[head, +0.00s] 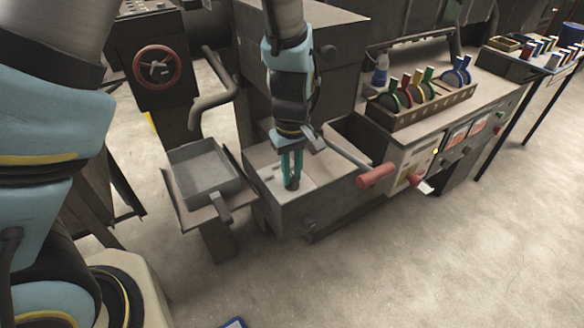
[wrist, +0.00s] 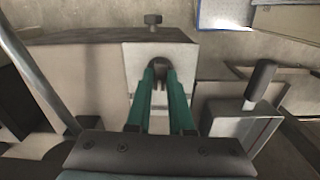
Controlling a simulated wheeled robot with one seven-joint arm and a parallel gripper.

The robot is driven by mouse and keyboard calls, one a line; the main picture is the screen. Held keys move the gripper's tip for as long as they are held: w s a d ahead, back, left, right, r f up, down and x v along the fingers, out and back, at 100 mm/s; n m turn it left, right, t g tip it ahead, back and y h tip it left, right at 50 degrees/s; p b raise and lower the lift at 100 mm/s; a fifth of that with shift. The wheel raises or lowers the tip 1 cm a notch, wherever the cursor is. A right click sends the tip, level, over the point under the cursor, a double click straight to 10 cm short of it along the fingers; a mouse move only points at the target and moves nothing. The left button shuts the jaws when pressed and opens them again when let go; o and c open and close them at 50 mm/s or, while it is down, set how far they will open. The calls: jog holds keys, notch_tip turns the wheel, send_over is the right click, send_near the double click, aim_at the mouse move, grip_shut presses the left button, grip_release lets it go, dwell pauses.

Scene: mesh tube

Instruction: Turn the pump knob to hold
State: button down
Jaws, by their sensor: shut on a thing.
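A small dark knob (head: 294,186) stands on a pale square plate (head: 273,182) on top of a grey metal box. My gripper (head: 291,180) points down with its two green fingers closed on this knob. In the wrist view, the knob (wrist: 159,69) sits between the fingertips (wrist: 158,78), partly hidden by them. The pale plate (wrist: 133,62) shows around it. I cannot read any marking for hold on the plate, nor tell which way the knob points.
A lever with a red handle (head: 376,175) sticks out right of my gripper. A grey tray (head: 204,172) with a handle stands left. A bench holds a rack of coloured rings (head: 418,100). A red handwheel (head: 157,66) is behind left. The floor in front is mostly clear.

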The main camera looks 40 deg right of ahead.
aim_at(292, 177)
jog(key=shift+n, duration=0.5)
jog(key=c, duration=0.8)
grip_release()
notch_tip(292, 177, up, 11)
jog(key=b, duration=0.1)
jog(key=shift+f, duration=0.1)
